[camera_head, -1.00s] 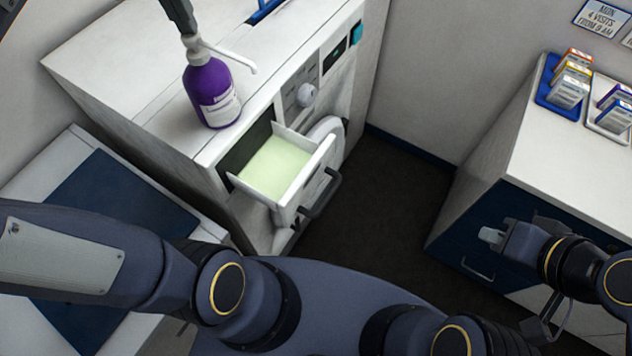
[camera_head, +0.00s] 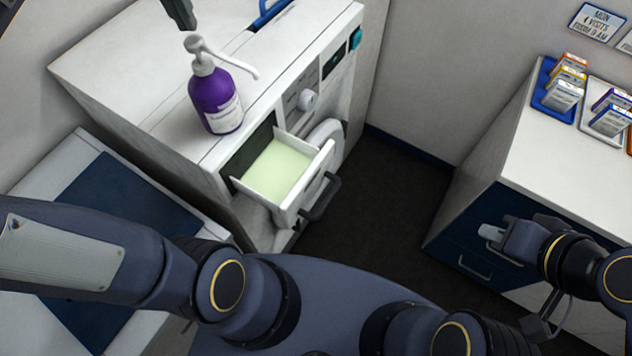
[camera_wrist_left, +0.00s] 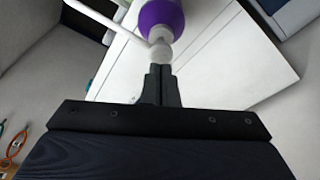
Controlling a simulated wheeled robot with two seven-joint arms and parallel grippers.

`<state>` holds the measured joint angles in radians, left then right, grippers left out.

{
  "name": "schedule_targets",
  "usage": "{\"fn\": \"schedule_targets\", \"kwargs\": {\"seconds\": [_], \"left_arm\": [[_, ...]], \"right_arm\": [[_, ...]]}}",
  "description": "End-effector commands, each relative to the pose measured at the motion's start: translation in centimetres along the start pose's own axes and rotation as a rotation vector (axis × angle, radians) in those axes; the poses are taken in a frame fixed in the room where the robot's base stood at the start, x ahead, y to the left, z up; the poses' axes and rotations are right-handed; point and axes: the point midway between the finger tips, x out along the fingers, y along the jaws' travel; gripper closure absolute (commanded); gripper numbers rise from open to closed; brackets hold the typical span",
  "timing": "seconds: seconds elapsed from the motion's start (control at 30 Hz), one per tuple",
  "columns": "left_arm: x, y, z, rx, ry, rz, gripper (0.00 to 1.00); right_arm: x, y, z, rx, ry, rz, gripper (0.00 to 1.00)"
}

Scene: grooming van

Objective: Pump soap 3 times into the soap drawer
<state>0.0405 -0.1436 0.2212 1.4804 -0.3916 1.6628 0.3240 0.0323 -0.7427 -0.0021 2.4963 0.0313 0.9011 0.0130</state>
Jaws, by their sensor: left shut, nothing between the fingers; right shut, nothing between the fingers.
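A purple soap bottle (camera_head: 217,98) with a white pump head (camera_head: 197,44) stands upright on the white washing machine. Its spout points right, toward the open soap drawer (camera_head: 277,173), which has a pale green inside. My left gripper (camera_head: 190,26) is shut and empty, just above the pump head with a small gap. In the left wrist view the shut fingers (camera_wrist_left: 160,68) point at the white pump head (camera_wrist_left: 160,50), with the purple bottle (camera_wrist_left: 162,18) beyond. My right gripper (camera_head: 487,232) is shut and empty, in front of the blue drawers at the right.
A white counter (camera_head: 570,170) at the right carries a blue tray (camera_head: 556,103) and a white tray, both with small boxes. A low white unit with a dark blue mat (camera_head: 120,195) is at the left. The dark floor (camera_head: 375,205) between is clear.

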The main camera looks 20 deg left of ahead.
Motion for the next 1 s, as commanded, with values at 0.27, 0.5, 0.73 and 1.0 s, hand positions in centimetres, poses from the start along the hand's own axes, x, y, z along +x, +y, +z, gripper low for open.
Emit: {"fn": "schedule_targets", "kwargs": {"seconds": [0.27,0.5,0.73,1.0], "left_arm": [[0.0,0.0,0.0,0.000,0.001,0.000,1.00],[0.1,0.0,0.0,0.000,0.001,0.000,1.00],[0.8,0.0,0.2,0.000,0.001,0.000,1.00],[1.8,0.0,0.4,0.000,0.000,0.000,1.00]], "right_arm": [[0.1,0.0,0.0,0.000,0.000,0.000,1.00],[0.1,0.1,0.1,0.000,0.000,0.000,1.00],[0.6,0.3,0.3,0.000,0.000,0.000,1.00],[1.1,0.5,0.6,0.000,0.000,0.000,1.00]]}}
